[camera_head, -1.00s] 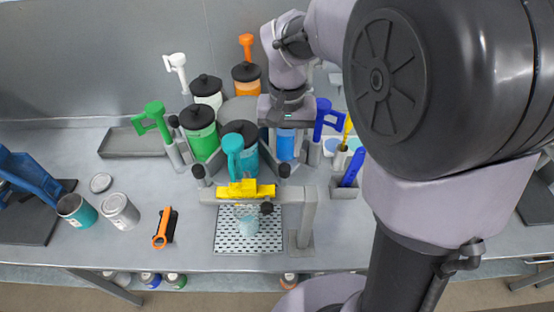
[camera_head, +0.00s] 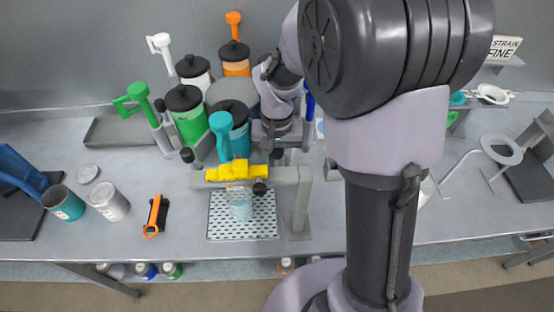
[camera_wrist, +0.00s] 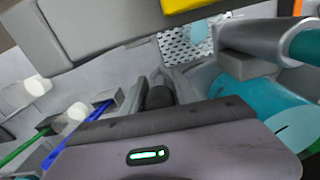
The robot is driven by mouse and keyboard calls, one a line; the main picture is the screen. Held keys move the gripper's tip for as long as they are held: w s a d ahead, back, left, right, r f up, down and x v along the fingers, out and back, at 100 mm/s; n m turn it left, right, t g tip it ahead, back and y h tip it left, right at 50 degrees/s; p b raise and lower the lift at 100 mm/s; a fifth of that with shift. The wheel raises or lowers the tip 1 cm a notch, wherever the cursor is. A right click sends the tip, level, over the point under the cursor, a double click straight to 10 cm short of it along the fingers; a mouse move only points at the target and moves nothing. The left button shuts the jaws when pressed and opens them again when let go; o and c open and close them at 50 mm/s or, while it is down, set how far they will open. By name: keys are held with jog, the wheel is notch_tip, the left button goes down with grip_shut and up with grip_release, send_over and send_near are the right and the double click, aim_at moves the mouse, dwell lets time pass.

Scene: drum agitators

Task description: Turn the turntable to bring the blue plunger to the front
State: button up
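The turntable (camera_head: 234,88) carries lidded drums with coloured plungers. The teal drum and its teal plunger (camera_head: 221,134) stand at the front, behind the yellow piece. The blue plunger (camera_head: 309,104) is on the right, mostly hidden behind my arm; the blue drum is hidden. My gripper (camera_head: 277,150) is low at the turntable's right front, right of the teal drum. In the wrist view a dark rounded knob (camera_wrist: 159,96) lies just beyond my gripper's body, beside the teal drum (camera_wrist: 262,103). Whether the fingers hold it I cannot tell.
A grey frame (camera_head: 302,200) with a yellow piece (camera_head: 230,172) stands in front, over a perforated tray (camera_head: 220,222) with a clear beaker (camera_head: 240,205).

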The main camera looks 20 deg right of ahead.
grip_shut()
dwell(1.3)
